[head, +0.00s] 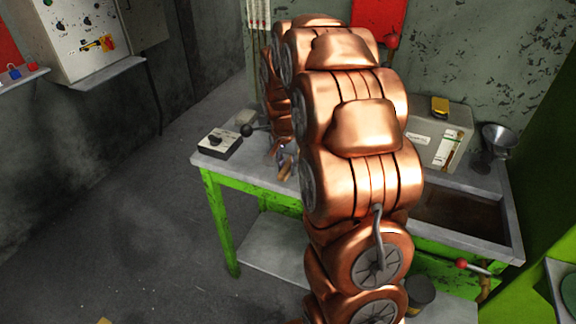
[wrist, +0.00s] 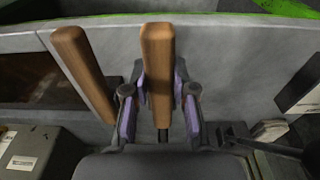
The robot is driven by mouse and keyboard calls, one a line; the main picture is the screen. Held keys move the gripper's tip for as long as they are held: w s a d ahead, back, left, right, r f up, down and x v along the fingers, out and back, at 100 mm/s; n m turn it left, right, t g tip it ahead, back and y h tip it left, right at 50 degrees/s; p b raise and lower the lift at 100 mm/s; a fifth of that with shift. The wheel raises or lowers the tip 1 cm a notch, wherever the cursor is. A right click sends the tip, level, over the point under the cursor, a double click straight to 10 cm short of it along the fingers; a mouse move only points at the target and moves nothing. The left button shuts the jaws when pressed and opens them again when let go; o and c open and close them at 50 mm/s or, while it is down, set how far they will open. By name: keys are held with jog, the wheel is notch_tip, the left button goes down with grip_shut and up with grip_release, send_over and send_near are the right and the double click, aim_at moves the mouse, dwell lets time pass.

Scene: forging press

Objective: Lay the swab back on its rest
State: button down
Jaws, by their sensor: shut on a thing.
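My gripper (wrist: 158,98) is shut on a wooden handle (wrist: 157,62), seen between its purple-lined fingers in the wrist view. I take this to be the swab's handle; its far end is hidden. A second wooden handle (wrist: 82,72) lies tilted just outside the left finger; I cannot tell what it belongs to. In the head view my gripper (head: 286,155) is low over the left part of the grey bench (head: 258,175), mostly hidden behind my copper arm. I cannot pick out the swab's rest in either view.
A small control box (head: 217,142) and black ball-ended lever (head: 248,129) stand at the bench's left end. A grey box (head: 437,138), a metal funnel (head: 499,139) and a dark trough (head: 465,215) are at the right. Open floor (head: 140,220) lies left of the bench.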

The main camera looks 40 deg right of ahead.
jog(key=shift+f, duration=0.35)
dwell(0.4)
jog(key=c, duration=0.9)
grip_release()
jog(key=shift+o, duration=0.2)
notch_tip(320, 180, up, 12)
jog(key=a, duration=0.1)
jog(key=s+a+f+n+g, duration=0.1)
jog(key=s+a+n, duration=0.4)
jog(key=s+a, duration=0.5)
jog(key=s+a+f+n+g+y, duration=0.1)
jog(key=s+a+f+n, duration=0.2)
jog(key=s, duration=1.7)
jog(key=a+n, duration=0.3)
jog(key=a, duration=0.4)
jog(key=shift+n, duration=0.3)
